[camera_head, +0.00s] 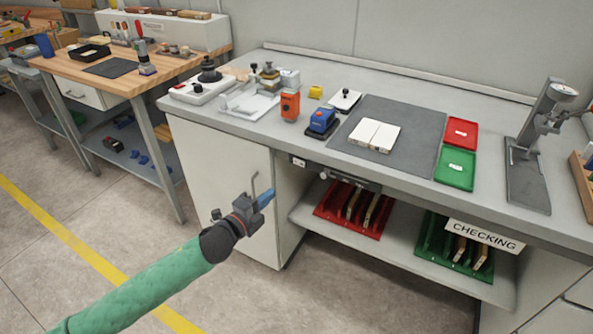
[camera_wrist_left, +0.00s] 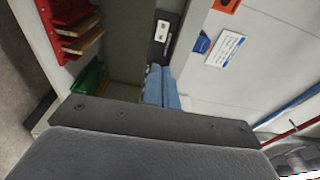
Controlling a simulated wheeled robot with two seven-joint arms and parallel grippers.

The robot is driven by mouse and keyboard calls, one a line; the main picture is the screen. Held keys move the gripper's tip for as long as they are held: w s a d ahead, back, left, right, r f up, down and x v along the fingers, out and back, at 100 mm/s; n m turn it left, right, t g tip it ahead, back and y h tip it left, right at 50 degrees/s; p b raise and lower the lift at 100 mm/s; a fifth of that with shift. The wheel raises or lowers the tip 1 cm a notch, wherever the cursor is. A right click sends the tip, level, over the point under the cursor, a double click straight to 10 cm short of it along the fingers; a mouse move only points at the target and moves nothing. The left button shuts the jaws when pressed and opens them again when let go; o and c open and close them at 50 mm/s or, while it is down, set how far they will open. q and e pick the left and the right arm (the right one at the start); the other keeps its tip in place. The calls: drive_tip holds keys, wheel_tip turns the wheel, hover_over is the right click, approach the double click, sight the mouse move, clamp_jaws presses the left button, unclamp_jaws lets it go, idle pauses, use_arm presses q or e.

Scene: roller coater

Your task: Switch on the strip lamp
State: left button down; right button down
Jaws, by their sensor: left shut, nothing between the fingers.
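A dark bar (camera_head: 345,178), which looks like the strip lamp's housing, runs under the front edge of the grey bench. A small plate with a white part (camera_head: 299,162), possibly its switch, sits at the bar's left end. In the left wrist view a dark plate with a white rocker-like part (camera_wrist_left: 161,31) lies beyond the fingertips. I cannot tell whether the lamp is lit. My left gripper (camera_head: 266,198) is shut and empty, in front of the bench and below that plate, apart from it. Its blue fingers (camera_wrist_left: 161,88) show together in the wrist view. My right gripper is not in view.
Red (camera_head: 325,207) and green (camera_head: 430,248) racks stand on the shelf below. A white cabinet (camera_head: 222,175) stands behind my left gripper. Open floor lies in front.

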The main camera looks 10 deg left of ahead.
sight(303, 165)
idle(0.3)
